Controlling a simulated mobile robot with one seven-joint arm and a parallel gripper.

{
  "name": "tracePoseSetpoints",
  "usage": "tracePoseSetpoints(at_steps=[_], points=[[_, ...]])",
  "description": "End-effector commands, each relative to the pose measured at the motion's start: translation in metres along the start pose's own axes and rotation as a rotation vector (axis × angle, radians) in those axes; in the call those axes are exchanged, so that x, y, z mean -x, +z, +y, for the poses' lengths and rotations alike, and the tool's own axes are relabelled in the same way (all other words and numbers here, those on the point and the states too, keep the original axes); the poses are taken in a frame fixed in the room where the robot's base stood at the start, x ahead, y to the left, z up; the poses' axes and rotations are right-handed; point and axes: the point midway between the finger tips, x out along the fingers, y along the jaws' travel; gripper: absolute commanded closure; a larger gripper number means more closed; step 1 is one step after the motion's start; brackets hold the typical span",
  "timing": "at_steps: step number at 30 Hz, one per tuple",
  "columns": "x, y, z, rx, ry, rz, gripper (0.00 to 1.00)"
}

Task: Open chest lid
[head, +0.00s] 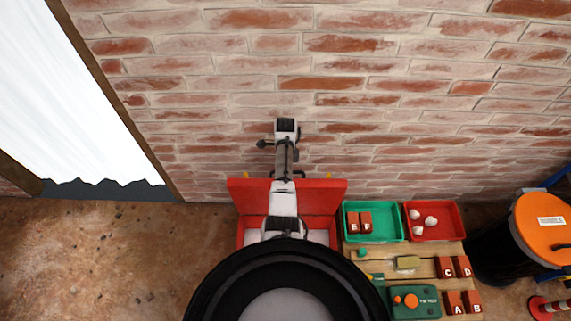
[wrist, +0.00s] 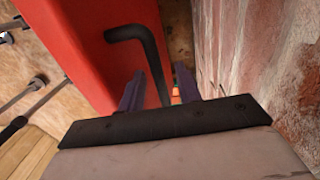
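The red chest (head: 240,236) stands against the brick wall, partly hidden behind my arm and body. Its red lid (head: 325,195) is raised and stands tilted up near the wall, with a pale interior showing below it. In the wrist view the red lid (wrist: 75,35) fills the upper left, with a black bent handle (wrist: 124,33) on it. My gripper (wrist: 160,70) has its two dark fingers spread apart. One leg of the handle runs down between them, with gaps on both sides; contact cannot be told.
The brick wall (wrist: 270,70) is close on the right in the wrist view. Right of the chest, a wooden table (head: 425,270) holds a green tray (head: 375,236), a red tray (head: 458,234) and lettered blocks. An orange-topped barrel (head: 540,235) stands further right. The floor at left is clear.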

Motion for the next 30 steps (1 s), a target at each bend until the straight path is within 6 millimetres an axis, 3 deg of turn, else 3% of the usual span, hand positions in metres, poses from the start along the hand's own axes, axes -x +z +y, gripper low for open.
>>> tracePoseSetpoints(at_steps=[5,18,24,30], points=[[0.025,0.0,-0.001,0.0,-0.005,0.0,0.66],[0.117,0.0,0.0,0.001,-0.003,0.0,0.66],[0.133,0.0,0.001,0.001,0.001,0.0,0.66],[0.136,0.0,0.001,0.001,0.001,0.0,0.66]])
